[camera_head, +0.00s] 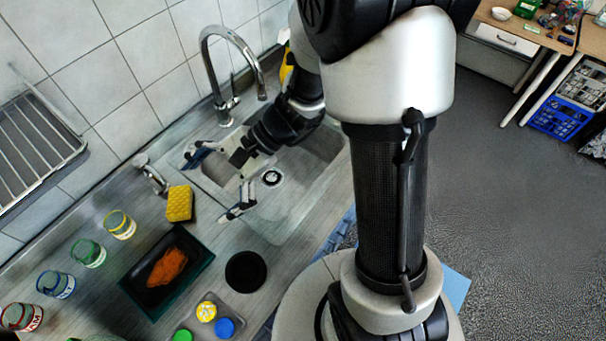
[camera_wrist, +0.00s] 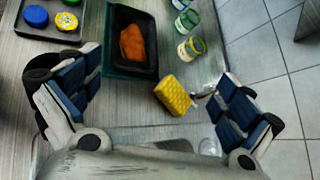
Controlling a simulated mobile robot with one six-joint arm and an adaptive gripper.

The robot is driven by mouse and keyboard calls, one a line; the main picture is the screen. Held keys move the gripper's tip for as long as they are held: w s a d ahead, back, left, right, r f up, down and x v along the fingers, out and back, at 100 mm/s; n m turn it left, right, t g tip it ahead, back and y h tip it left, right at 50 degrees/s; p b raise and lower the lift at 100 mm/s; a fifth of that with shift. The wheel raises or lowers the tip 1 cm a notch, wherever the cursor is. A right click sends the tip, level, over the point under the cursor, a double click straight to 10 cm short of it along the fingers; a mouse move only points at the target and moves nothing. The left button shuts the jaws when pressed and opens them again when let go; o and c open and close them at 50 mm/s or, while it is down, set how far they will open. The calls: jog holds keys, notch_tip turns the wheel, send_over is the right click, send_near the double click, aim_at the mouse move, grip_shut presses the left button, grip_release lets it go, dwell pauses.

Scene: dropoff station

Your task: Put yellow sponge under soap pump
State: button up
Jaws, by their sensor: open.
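The yellow sponge (camera_head: 179,203) lies on the grey counter beside the sink, just below the metal soap pump (camera_head: 148,172) in the head view. I cannot tell whether the sponge touches the pump. My gripper (camera_head: 214,186) is open and empty, over the sink's left edge, to the right of the sponge. In the wrist view the sponge (camera_wrist: 173,95) shows between the spread fingers of my gripper (camera_wrist: 160,90), closer to the right finger. The pump's spout (camera_wrist: 203,94) shows there beside the sponge, partly hidden by the right finger.
A dark tray with an orange item (camera_head: 168,268) sits below the sponge. Several labelled jars (camera_head: 88,253) line the wall side. A black disc (camera_head: 246,271) and a tray with coloured lids (camera_head: 207,318) lie nearer me. The tall faucet (camera_head: 227,75) rises behind the sink (camera_head: 285,205).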

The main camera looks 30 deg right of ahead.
jog(key=s+d+r+n+t+h, duration=0.4)
jog(key=s+d+r+n+h, duration=0.7)
jog(key=s+d+r+n, duration=0.1)
jog(key=s+d+n, duration=0.1)
jog(key=d, duration=0.1)
jog(key=shift+s+d+r, duration=0.15)
jog(key=shift+s+d, duration=0.05)
jog(key=shift+d, duration=0.15)
